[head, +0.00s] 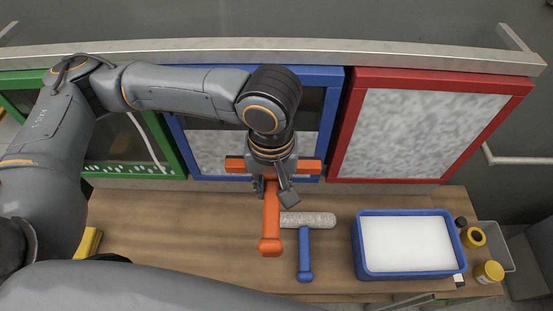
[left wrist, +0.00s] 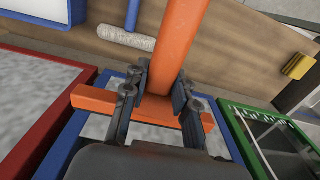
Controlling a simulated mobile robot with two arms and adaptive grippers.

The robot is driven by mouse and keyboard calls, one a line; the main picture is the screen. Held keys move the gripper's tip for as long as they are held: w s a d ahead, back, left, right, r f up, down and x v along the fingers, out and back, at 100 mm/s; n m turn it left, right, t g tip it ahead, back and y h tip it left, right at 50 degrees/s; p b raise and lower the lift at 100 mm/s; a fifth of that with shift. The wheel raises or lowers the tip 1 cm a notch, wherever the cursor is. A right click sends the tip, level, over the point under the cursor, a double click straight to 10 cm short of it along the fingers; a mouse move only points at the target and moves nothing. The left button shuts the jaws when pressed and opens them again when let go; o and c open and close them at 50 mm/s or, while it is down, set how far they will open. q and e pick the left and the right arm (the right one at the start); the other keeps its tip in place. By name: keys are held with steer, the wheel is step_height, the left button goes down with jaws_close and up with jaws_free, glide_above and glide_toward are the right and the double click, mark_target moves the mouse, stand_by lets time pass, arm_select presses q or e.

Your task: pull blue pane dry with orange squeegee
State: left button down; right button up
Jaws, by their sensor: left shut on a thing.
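My left gripper (head: 274,186) is shut on the handle of the orange squeegee (head: 271,222). The squeegee's wide head lies across the lower part of the blue-framed pane (head: 208,152); I cannot tell if its edge touches the glass. The pane's lower part is mottled white, while its upper part looks dark and clear. My arm hides the pane's middle. In the left wrist view, the fingers (left wrist: 158,92) close around the handle near the squeegee's head (left wrist: 98,101). My right gripper is not in view.
A red-framed pane (head: 400,128), covered in mottled white, is to the right; a dark green-framed pane (head: 120,130) is to the left. On the wooden table (head: 160,225) lie a blue-handled roller (head: 305,255) and a blue tub (head: 365,268) of white foam. Yellow-topped containers (head: 488,271) stand far right.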

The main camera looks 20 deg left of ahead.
arm_select(q)
steer(key=shift+w+a+f+b, duration=0.1)
steer(key=shift+w+a+b, duration=0.1)
steer(key=shift+w+b, duration=0.6)
steer(key=shift+w+a+b, duration=0.2)
steer(key=shift+w+b, duration=0.15)
steer(key=shift+w, duration=0.75)
steer(key=shift+w+a, duration=0.2)
steer(key=shift+w, duration=0.45)
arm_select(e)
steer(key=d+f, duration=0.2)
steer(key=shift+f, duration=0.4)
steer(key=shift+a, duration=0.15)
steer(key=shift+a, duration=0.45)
arm_select(q)
steer(key=shift+w+a, duration=0.1)
steer(key=shift+w, duration=0.3)
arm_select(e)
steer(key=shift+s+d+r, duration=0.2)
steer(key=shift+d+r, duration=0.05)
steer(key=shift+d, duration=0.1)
arm_select(q)
steer(key=shift+w+a+p, duration=0.1)
steer(key=shift+w+p, duration=0.2)
steer(key=shift+w, duration=0.1)
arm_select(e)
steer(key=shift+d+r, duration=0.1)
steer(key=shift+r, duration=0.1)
